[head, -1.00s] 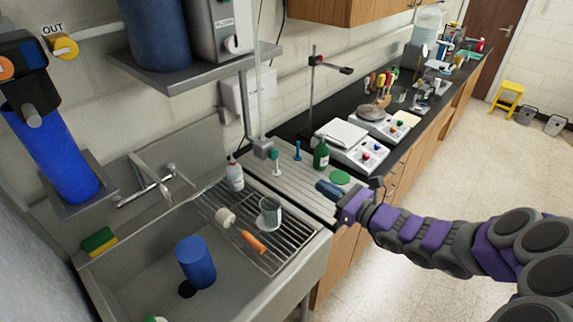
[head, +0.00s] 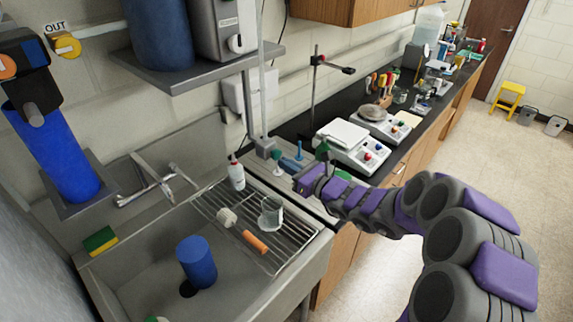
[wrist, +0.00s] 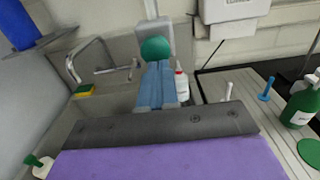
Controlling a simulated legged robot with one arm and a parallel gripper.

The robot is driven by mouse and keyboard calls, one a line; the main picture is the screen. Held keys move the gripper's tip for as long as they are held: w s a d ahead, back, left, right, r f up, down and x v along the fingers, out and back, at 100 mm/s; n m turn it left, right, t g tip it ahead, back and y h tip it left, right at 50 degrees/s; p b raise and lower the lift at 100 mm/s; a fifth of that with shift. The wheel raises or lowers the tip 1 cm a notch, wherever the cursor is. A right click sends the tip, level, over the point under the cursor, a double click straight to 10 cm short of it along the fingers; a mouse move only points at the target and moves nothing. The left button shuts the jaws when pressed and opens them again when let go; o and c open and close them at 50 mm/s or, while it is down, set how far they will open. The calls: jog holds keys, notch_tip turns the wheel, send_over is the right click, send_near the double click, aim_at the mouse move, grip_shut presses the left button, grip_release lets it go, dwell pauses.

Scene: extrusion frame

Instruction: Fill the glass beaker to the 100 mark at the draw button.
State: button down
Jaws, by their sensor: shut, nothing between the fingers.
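The glass beaker (head: 271,213) stands upright on the wire drying rack, below and left of my gripper; its fill level and marks are too small to read. A round green button (head: 277,153) sits by a grey box at the bottom of a vertical post; it also shows in the wrist view (wrist: 155,49). I take it for the draw button. My gripper (head: 287,164) is shut and empty, its blue fingers (wrist: 157,82) pointing at the button. The tips overlap its lower edge in the wrist view; I cannot tell whether they touch.
The wire rack (head: 291,238) also holds an orange-handled brush (head: 255,242). A white bottle (head: 236,174) stands at its back edge. A blue cylinder (head: 197,262) stands in the sink. A green bottle (wrist: 299,106) and pegs stand on the ribbed board right of my gripper.

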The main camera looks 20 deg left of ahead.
jog(key=shift+w, duration=0.1)
dwell(0.3)
jog(key=shift+x, duration=0.75)
jog(key=shift+r, duration=0.15)
dwell(1.0)
dwell(4.0)
